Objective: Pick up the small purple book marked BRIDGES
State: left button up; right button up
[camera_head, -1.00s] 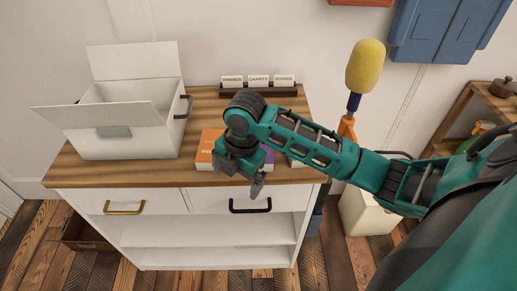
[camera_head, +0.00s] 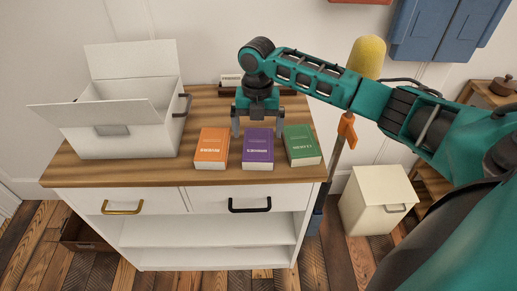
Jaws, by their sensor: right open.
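The small purple book (camera_head: 258,149) lies flat on the wooden top of the cabinet, between an orange book (camera_head: 212,148) on its left and a green book (camera_head: 302,146) on its right. White lettering shows on its cover, upside down to me. My right gripper (camera_head: 258,132) is open with its fingers pointing down. It appears at the far edge of the purple book, its fingertips to either side of the book's width; I cannot tell how high above the top they are. Nothing is between the fingers. My left gripper is not in view.
An open white box (camera_head: 120,128) stands on the left of the cabinet top (camera_head: 150,170). A dark card holder with white cards (camera_head: 231,80) stands at the back, partly hidden by my right arm. A yellow-headed duster (camera_head: 367,58) rises beside the cabinet. A cream bin (camera_head: 378,200) stands right.

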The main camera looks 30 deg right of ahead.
aim_at(258, 144)
notch_tip(258, 144, down, 6)
jog(key=shift+s+b, duration=0.15)
jog(key=shift+b, duration=0.2)
jog(key=shift+r, duration=0.1)
jog(key=c, duration=0.9)
